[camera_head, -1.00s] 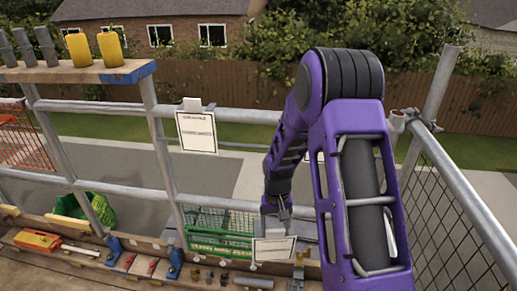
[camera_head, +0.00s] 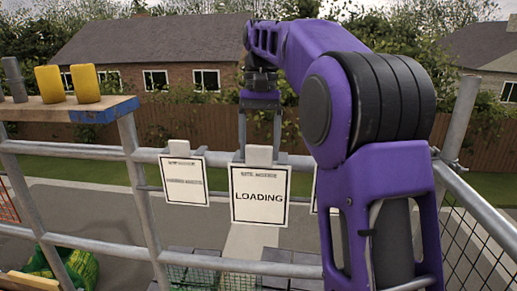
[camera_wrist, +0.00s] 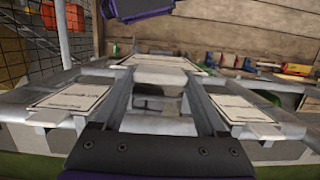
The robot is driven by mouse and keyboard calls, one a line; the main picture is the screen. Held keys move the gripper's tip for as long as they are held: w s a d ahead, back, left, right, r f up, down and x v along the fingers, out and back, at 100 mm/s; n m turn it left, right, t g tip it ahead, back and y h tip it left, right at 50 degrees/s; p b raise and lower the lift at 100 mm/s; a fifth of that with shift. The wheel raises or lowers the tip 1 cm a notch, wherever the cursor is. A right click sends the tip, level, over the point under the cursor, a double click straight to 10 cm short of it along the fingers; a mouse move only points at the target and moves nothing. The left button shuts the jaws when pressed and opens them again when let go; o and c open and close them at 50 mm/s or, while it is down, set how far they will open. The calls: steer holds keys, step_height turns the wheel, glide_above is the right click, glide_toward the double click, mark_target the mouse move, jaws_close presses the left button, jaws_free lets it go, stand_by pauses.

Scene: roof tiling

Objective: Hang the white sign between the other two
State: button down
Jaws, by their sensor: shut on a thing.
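The white sign (camera_head: 259,195), printed LOADING, is upright in front of the top rail, between the other two signs. My gripper (camera_head: 260,150) comes from above, with its fingers shut on the sign's pale top tab. The left sign (camera_head: 184,182) hangs on the rail. The right sign (camera_head: 314,192) is mostly hidden behind my arm. In the wrist view the other two signs lie left (camera_wrist: 72,104) and right (camera_wrist: 243,108) of my gripper (camera_wrist: 160,82). I cannot tell whether the held sign's tab rests on the rail.
The top rail (camera_head: 224,157) runs across the view, with a post (camera_head: 146,200) at left. Yellow blocks (camera_head: 85,83) stand on a plank (camera_head: 50,108) at upper left. A mesh panel (camera_head: 481,245) is at right. A lower rail (camera_head: 205,261) crosses below the signs.

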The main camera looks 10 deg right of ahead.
steer(key=w+d+p, duration=0.4)
steer(key=w+p, duration=0.6)
steer(key=w, duration=0.1)
steer(key=shift+a+f+b, duration=0.15)
steer(key=shift+f+b, duration=0.95)
steer(key=shift+f, duration=0.95)
jaws_free()
